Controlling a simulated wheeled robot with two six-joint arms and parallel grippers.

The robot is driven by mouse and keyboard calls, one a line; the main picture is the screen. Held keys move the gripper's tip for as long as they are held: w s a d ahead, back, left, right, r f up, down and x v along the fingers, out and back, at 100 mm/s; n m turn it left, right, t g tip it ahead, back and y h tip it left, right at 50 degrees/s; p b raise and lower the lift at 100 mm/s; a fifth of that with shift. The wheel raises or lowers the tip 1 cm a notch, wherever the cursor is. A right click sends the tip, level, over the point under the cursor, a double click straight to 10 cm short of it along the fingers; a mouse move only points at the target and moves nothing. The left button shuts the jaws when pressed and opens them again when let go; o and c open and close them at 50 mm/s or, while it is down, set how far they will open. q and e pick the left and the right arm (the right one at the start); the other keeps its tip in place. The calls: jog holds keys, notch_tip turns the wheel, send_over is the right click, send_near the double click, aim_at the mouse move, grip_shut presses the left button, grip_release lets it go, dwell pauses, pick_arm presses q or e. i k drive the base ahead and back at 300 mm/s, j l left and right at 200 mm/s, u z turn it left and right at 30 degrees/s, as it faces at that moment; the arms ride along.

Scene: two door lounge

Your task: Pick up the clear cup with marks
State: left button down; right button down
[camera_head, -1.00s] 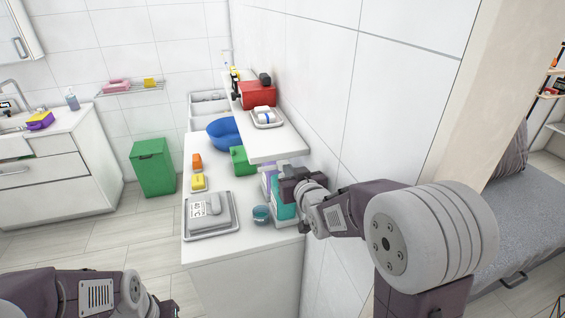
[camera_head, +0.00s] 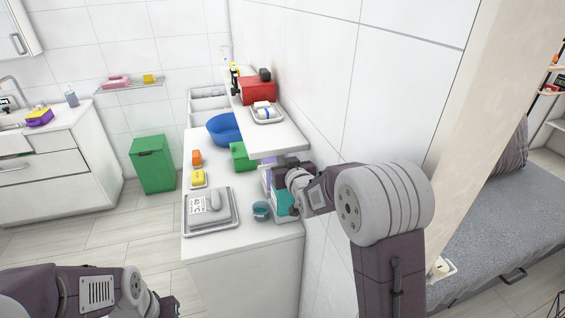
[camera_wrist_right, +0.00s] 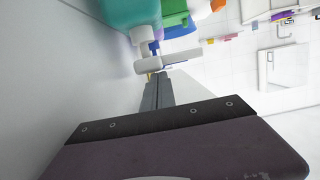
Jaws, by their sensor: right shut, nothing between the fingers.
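No cup with readable marks can be made out. A small teal, see-through-looking round cup (camera_head: 261,211) stands near the counter's front right corner; I cannot tell if it bears marks. My right gripper (camera_head: 280,174) is beside the wall, just under the upper shelf, above and behind the cup, its fingers mostly hidden by my wrist. In the right wrist view its fingers (camera_wrist_right: 158,92) are shut and empty, close to a teal bottle (camera_wrist_right: 130,12) with a white pump nozzle (camera_wrist_right: 165,62). My left gripper (camera_head: 168,306) is low at the bottom edge, away from the counter, its fingers unclear.
The teal bottle (camera_head: 282,204) stands right of the cup, partly covered by my arm. A grey tray (camera_head: 232,222) with a scale-like item lies to the left. The upper shelf (camera_head: 283,141) overhangs the counter. A green box (camera_head: 240,156) and blue bowl (camera_head: 222,127) stand further back.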

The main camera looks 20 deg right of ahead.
aim_at(260, 210)
jog(key=k+j, duration=0.1)
jog(key=k, duration=0.3)
jog(key=k+j, duration=0.1)
jog(key=k, duration=0.35)
